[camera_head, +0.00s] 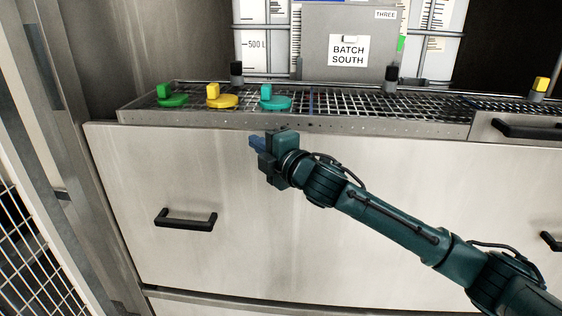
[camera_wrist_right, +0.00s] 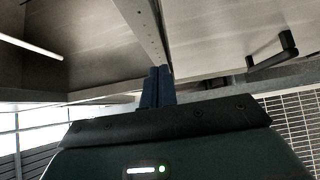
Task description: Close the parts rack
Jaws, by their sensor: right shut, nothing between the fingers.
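The parts rack seems to be the wire-mesh tray with a perforated metal front edge (camera_head: 300,123), in the head view above a large pale drawer front. I cannot tell for sure how far it is pulled out. My right gripper (camera_head: 256,142) is just below that edge, in front of the drawer front, fingers pointing left. Its blue fingers (camera_wrist_right: 158,86) are together and empty in the wrist view, where a perforated metal strip (camera_wrist_right: 146,28) passes close to the fingertips. I cannot tell whether they touch it. My left gripper is not in view.
Green (camera_head: 172,97), yellow (camera_head: 221,98) and teal (camera_head: 275,99) knobbed pieces stand on the mesh. The drawer front (camera_head: 140,180) has a black handle (camera_head: 186,219). A grey "BATCH SOUTH" box (camera_head: 348,20) stands behind. A metal post (camera_head: 75,150) and wire fence (camera_head: 35,250) bound the left.

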